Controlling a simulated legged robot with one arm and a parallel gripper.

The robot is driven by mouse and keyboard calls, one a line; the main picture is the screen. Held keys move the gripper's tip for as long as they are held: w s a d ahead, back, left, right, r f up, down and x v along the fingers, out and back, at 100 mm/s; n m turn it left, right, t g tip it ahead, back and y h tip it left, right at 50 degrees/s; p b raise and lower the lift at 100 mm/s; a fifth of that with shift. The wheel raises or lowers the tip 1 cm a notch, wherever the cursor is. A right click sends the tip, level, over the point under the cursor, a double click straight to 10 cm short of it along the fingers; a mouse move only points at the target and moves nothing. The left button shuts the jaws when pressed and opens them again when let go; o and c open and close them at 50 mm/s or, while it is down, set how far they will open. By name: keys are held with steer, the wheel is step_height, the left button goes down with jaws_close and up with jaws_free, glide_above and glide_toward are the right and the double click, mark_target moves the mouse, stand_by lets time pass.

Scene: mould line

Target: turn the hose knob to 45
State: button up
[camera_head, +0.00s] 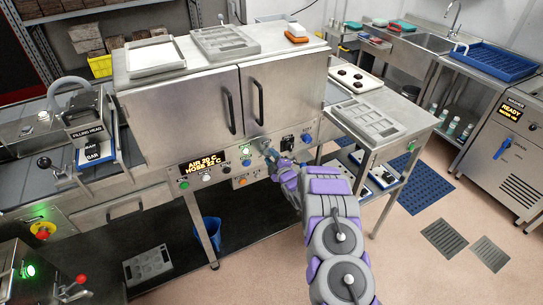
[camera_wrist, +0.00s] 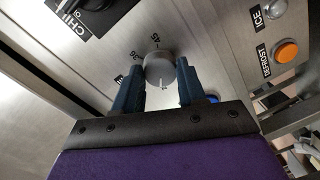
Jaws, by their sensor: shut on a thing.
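The hose knob (camera_wrist: 159,66) is a round grey dial with a pale pointer line, on the steel panel in the wrist view. Another scale mark sits to the knob's left, partly behind a finger. My gripper (camera_wrist: 158,72) is shut on the knob, one blue-grey finger on each side. In the head view my gripper (camera_head: 273,158) reaches the panel under the cabinet doors and hides the knob. The display (camera_head: 203,163) reads about AIR 20 C, HOSE 32 C.
In the wrist view an orange defrost button (camera_wrist: 286,51) and a silver ice button (camera_wrist: 275,9) lie to the right, and a black chill control (camera_wrist: 92,10) at upper left. A wheeled steel table (camera_head: 402,130) stands right of the cabinet (camera_head: 190,105). A blue bucket (camera_head: 208,231) is below.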

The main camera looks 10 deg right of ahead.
steer(key=m+p, duration=0.1)
steer(key=m, duration=0.2)
steer(key=shift+f, duration=0.2)
steer(key=m+p, duration=0.1)
steer(key=m, duration=0.1)
steer(key=m+y, duration=0.1)
steer(key=m, duration=0.2)
steer(key=shift+s+f+m+g+p, duration=0.1)
steer(key=shift+f+m+g+p, duration=0.05)
steer(key=shift+m+g+p, duration=0.2)
steer(key=m, duration=0.3)
steer(key=shift+p, duration=0.35)
steer(key=m, duration=0.5)
steer(key=shift+f+y, duration=0.1)
steer(key=shift+y, duration=0.3)
steer(key=m, duration=0.5)
steer(key=shift+p, duration=0.3)
steer(key=m+t, duration=0.1)
steer(key=m, duration=0.2)
steer(key=shift+m, duration=0.25)
steer(key=m, duration=0.3)
steer(key=shift+m, duration=0.4)
steer(key=shift+a+m+t+p, duration=0.1)
steer(key=shift+m+t+p, duration=0.25)
steer(key=shift+m, duration=1.95)
